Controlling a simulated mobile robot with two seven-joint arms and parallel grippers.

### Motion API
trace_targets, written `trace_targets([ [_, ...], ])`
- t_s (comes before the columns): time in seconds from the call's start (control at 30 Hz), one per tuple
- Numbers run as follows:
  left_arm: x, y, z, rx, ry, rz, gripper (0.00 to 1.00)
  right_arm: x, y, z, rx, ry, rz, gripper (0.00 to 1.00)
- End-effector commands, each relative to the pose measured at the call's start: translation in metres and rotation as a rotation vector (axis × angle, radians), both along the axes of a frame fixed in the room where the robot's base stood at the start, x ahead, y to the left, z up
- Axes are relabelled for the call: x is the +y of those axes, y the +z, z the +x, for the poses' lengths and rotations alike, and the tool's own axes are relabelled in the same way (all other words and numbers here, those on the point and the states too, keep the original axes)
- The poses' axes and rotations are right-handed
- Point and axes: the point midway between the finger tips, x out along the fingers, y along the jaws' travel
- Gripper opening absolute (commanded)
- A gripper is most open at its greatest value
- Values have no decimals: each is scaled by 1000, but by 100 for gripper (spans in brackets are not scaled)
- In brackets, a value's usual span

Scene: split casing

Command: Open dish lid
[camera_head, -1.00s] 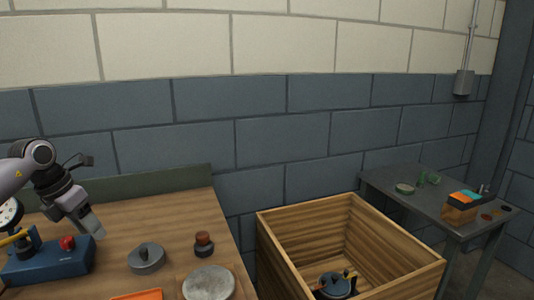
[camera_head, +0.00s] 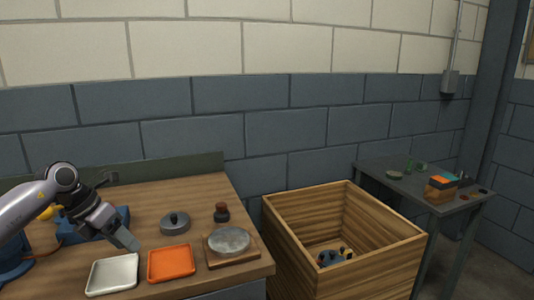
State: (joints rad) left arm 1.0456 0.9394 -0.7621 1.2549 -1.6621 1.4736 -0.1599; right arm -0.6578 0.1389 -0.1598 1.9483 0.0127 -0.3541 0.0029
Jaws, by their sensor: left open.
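A round dark grey piece with a knob on top (camera_head: 174,224), lid-like in shape, sits on the wooden workbench (camera_head: 205,190). A round pale grey disc, perhaps a closed dish (camera_head: 228,241), lies on a square wooden board (camera_head: 246,255) to its right; I cannot tell which one is the dish lid. My left gripper (camera_head: 131,243) points down and right, left of the knobbed piece, near the white tray (camera_head: 112,273). It is open, holds nothing visible and appears apart from both round pieces. My right gripper is out of view.
An orange tray (camera_head: 171,263) sits at the front edge. A small brown-topped knob piece (camera_head: 221,212) stands behind the disc. A blue device (camera_head: 85,226) is partly hidden by my arm. Right of the bench are a wooden crate (camera_head: 385,255) and a grey side table (camera_head: 410,184).

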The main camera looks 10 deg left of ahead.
Motion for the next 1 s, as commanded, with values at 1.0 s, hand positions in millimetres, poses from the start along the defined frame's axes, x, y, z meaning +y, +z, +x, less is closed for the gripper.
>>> trace_targets([
  [1.0,-231,-136,-97,418,1249,-1805,48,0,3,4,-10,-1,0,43],
])
